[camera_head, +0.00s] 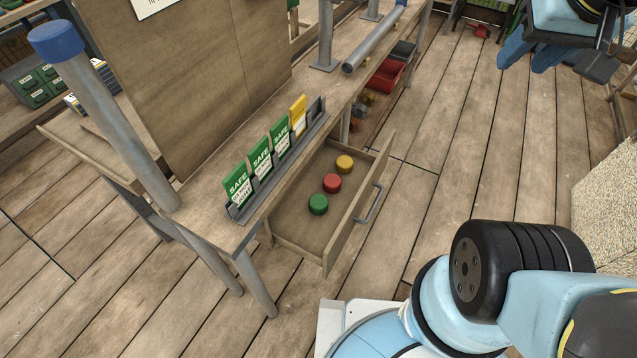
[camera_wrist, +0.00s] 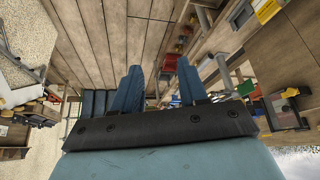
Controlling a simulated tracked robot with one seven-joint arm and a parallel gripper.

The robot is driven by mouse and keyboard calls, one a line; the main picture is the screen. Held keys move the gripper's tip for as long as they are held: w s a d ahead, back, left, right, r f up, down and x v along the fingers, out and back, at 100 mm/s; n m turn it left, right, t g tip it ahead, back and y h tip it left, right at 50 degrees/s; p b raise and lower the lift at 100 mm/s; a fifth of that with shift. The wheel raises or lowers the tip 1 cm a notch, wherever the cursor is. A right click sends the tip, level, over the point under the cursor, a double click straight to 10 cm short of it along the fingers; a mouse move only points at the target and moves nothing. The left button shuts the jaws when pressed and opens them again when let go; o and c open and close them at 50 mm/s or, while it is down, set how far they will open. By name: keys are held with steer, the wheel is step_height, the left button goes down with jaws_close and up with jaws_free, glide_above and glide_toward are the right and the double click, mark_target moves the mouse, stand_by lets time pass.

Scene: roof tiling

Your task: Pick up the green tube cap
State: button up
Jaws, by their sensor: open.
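The green tube cap (camera_head: 318,204) lies in the open wooden drawer (camera_head: 290,232) under the bench, in the head view. It is the nearest of three round caps in a row, with a red cap (camera_head: 332,183) and a yellow cap (camera_head: 345,164) behind it. My gripper (camera_head: 530,58) is at the top right of the head view, far from the drawer. In the wrist view its two blue fingers (camera_wrist: 160,85) stand apart with nothing between them. I cannot make out the green cap in the wrist view.
The bench (camera_head: 205,205) carries a rack of green SAFE tags (camera_head: 262,155) and a yellow tag (camera_head: 298,115). A blue-capped post (camera_head: 110,125) rises at the left. The drawer front has a metal handle (camera_head: 369,205). Wooden floor (camera_head: 440,150) right of the drawer is clear.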

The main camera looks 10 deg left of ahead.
steer(key=o, duration=0.3)
steer(key=shift+w+a+f, duration=0.1)
steer(key=shift+w, duration=0.2)
steer(key=o, duration=0.3)
steer(key=w, duration=0.1)
steer(key=w+f, duration=0.1)
steer(key=shift+w+f+n, duration=0.15)
steer(key=shift+w+n, duration=0.2)
steer(key=shift+n, duration=0.05)
steer(key=o, duration=0.3)
steer(key=shift+n+g+y, duration=0.3)
steer(key=shift+n+g, duration=0.3)
steer(key=w+a+f, duration=0.2)
steer(key=w, duration=0.1)
steer(key=w+a+f, duration=0.1)
steer(key=w, duration=0.1)
steer(key=shift+w+a+f, duration=0.15)
steer(key=shift+f, duration=0.15)
steer(key=shift+o, duration=0.2)
steer(key=w+a+f+n+g, duration=0.25)
steer(key=w+a+f, duration=0.45)
steer(key=a+f, duration=0.35)
steer(key=n+g, duration=0.2)
steer(key=n, duration=0.3)
glide_above(319, 201)
step_height(319, 201, down, 28)
steer(key=shift+f, duration=6.95)
